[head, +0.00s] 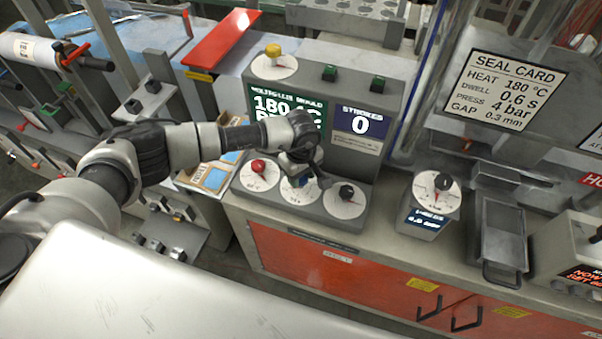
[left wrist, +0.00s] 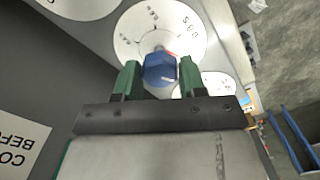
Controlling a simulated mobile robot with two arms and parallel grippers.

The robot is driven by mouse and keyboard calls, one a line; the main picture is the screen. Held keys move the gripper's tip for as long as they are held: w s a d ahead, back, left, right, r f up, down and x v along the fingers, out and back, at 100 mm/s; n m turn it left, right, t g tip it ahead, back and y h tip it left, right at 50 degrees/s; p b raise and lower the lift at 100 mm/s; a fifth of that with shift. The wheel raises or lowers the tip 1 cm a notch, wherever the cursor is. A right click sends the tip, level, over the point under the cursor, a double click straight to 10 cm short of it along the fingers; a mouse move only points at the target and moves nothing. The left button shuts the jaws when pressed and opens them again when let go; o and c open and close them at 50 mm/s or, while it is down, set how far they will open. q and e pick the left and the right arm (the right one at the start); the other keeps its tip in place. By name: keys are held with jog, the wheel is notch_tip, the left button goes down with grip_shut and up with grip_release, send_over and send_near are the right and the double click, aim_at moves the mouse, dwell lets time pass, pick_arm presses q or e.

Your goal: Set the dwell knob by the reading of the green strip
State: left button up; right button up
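The grey console has a green panel (head: 286,106) reading "180 °C", its lower line partly hidden by my left arm. Below are three white dials: one with a red knob (head: 258,167), a middle one (head: 296,190) mostly covered by my left gripper (head: 304,172), and one with a black knob (head: 346,192). In the left wrist view, the green fingers of my left gripper (left wrist: 159,79) are closed around a blue knob (left wrist: 160,70) on a white dial (left wrist: 135,28). The fingers sit tight against its sides. The dial's markings are too small to read surely. My right gripper is not in view.
A seal card (head: 506,90) on the right reads heat 180 °C, dwell 0.6 s, press 4 bar, gap 0.3 mm. A purple panel (head: 357,125) reads strokes 0. A yellow knob (head: 273,50) tops the console. A small box with a dial (head: 428,212) stands to its right.

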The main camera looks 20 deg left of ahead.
pick_arm(q)
jog(key=c, duration=0.4)
jog(key=shift+f+n+b, duration=0.1)
jog(key=shift+n+b, duration=0.2)
jog(key=shift+b, duration=0.1)
jog(key=n+b, duration=0.2)
jog(key=shift+f+n, duration=0.1)
jog(key=shift+n, duration=0.3)
jog(key=n+b, duration=0.4)
jog(key=n, duration=0.1)
jog(key=shift+r+n+b, duration=0.25)
jog(key=shift+n+b, duration=0.85)
jog(key=shift+n, duration=0.6)
